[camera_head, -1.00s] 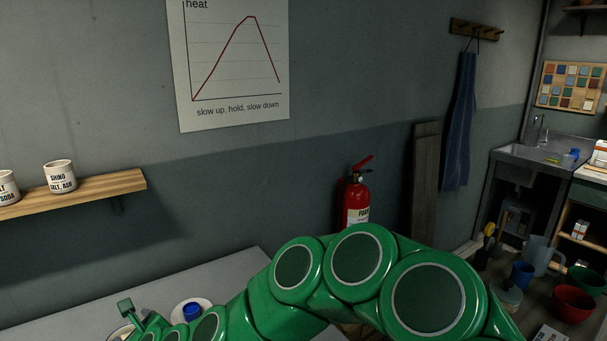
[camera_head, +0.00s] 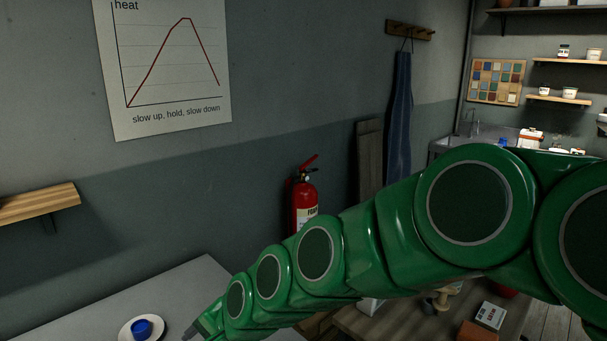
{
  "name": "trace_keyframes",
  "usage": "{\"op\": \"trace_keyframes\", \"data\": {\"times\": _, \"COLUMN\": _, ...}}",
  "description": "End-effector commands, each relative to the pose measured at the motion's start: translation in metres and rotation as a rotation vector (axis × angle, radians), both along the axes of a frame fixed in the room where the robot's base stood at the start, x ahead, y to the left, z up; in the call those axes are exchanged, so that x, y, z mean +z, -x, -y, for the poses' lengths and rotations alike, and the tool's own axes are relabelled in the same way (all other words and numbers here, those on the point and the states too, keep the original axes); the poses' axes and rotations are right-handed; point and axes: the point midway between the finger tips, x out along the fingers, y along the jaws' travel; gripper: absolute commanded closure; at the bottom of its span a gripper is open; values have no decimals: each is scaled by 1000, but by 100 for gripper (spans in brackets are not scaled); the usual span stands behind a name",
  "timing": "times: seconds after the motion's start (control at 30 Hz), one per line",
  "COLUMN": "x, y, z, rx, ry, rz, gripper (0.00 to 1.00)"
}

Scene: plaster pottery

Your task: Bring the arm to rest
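My green arm stretches from the right edge down to the lower left and hides much of the bench behind it. My gripper (camera_head: 188,335) shows only as a dark tip at the bottom edge, next to the white saucer with a blue cup (camera_head: 141,327). Its fingers are mostly cut off or hidden, so I cannot tell whether it is open or shut, or whether it holds anything.
A pale grey table (camera_head: 185,285) lies below the gripper. A red fire extinguisher (camera_head: 304,205) stands against the wall behind my arm. A wooden shelf (camera_head: 40,203) juts from the wall at left. A wooden bench (camera_head: 385,322) with boxes is at lower right.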

Motion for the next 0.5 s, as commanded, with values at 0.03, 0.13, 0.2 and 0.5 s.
{"op": "trace_keyframes", "data": {"times": 0.03, "x": 1, "y": 1, "z": 21, "rx": 24, "ry": 45, "rz": 19, "gripper": 32}}
{"op": "trace_keyframes", "data": {"times": 0.13, "x": -1, "y": 11, "z": 61, "rx": 89, "ry": 141, "rz": 40, "gripper": 32}}
{"op": "trace_keyframes", "data": {"times": 0.2, "x": -3, "y": 19, "z": 89, "rx": 135, "ry": 209, "rz": 44, "gripper": 32}}
{"op": "trace_keyframes", "data": {"times": 0.5, "x": -4, "y": 73, "z": 208, "rx": 308, "ry": 464, "rz": -9, "gripper": 32}}
